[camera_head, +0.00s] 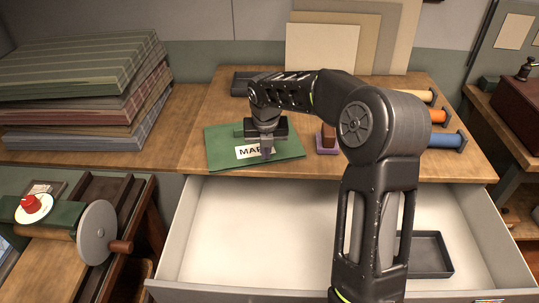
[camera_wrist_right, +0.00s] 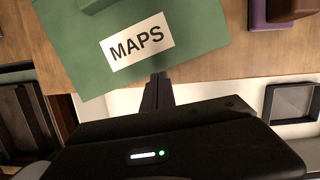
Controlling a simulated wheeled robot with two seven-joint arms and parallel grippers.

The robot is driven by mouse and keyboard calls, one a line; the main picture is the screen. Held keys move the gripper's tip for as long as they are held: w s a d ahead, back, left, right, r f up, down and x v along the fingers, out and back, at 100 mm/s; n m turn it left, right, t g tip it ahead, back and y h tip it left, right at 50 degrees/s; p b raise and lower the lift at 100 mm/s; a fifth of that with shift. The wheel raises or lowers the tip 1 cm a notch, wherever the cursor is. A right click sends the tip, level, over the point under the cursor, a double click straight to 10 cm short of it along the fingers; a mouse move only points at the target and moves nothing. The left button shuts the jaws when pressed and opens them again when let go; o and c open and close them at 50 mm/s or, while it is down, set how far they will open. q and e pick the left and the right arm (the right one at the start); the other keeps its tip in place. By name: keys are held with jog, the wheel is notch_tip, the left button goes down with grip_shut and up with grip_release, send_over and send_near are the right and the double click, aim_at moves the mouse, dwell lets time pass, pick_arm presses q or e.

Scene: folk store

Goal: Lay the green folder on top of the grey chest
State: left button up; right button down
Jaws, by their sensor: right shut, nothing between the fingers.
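The green folder (camera_head: 222,150) with a white MAPS label lies flat on the wooden top (camera_head: 204,105) above an open, pale grey drawer (camera_head: 250,220); its front edge is near the top's front edge. I take this drawer unit to be the grey chest. The folder also fills the upper left of the right wrist view (camera_wrist_right: 75,55). My right gripper (camera_head: 267,150) is shut and empty, fingers pointing down over the folder's label area. In the wrist view its fingertips (camera_wrist_right: 158,80) are by the folder's edge; I cannot tell whether they touch it. My left gripper is not in view.
A purple pad with a brown block (camera_head: 327,138) stands right of the folder. Coloured spools (camera_head: 447,139) lie at the right, a dark tray (camera_head: 242,84) behind. The drawer, holding a black tray (camera_head: 430,255), juts out in front.

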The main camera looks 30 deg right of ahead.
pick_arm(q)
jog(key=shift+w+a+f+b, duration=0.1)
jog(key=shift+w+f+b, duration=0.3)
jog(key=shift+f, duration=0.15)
pick_arm(e)
jog(key=w+v, duration=0.1)
jog(key=v, duration=0.6)
jog(key=shift+a, duration=0.25)
jog(key=shift+r, duration=0.1)
